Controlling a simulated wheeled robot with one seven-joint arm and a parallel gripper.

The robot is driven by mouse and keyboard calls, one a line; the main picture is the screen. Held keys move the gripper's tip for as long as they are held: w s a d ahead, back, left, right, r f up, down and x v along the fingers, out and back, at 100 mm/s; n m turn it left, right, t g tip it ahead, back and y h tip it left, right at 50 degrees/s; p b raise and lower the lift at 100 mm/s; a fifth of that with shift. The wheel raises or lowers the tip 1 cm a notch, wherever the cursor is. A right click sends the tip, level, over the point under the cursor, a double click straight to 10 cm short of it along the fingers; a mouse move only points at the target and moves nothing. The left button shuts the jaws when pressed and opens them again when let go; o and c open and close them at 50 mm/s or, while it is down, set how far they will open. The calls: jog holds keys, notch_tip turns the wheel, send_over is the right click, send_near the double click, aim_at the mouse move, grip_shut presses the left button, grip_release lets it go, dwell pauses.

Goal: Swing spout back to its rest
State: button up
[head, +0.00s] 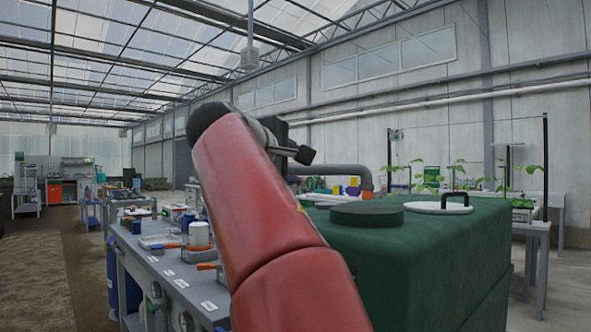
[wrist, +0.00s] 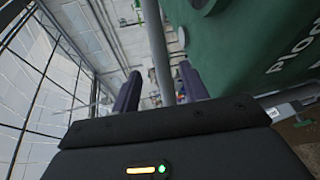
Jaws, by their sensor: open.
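The spout is a grey pipe (head: 338,170) in the head view, running level above the green tank (head: 430,255) and bending down at an orange collar (head: 367,194). Its left end is hidden behind my red arm. In the wrist view a grey pipe (wrist: 156,38), which looks like the spout, runs lengthwise between the two dark fingers of my gripper (wrist: 161,68). The fingers are apart, with a visible gap on each side of the pipe. I cannot tell how deep the pipe sits between them. In the head view my arm hides the fingers.
The green tank has a round dark lid (head: 366,214) and a white lid (head: 437,207) with a black handle. A grey bench (head: 160,275) with orange-handled valves and a white container (head: 199,234) stands at left. Open floor lies farther left.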

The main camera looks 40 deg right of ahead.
aim_at(305, 170)
jog(key=x, duration=0.7)
jog(key=shift+f+p, duration=0.1)
jog(key=shift+p, duration=0.2)
jog(key=shift+c, duration=0.2)
grip_shut()
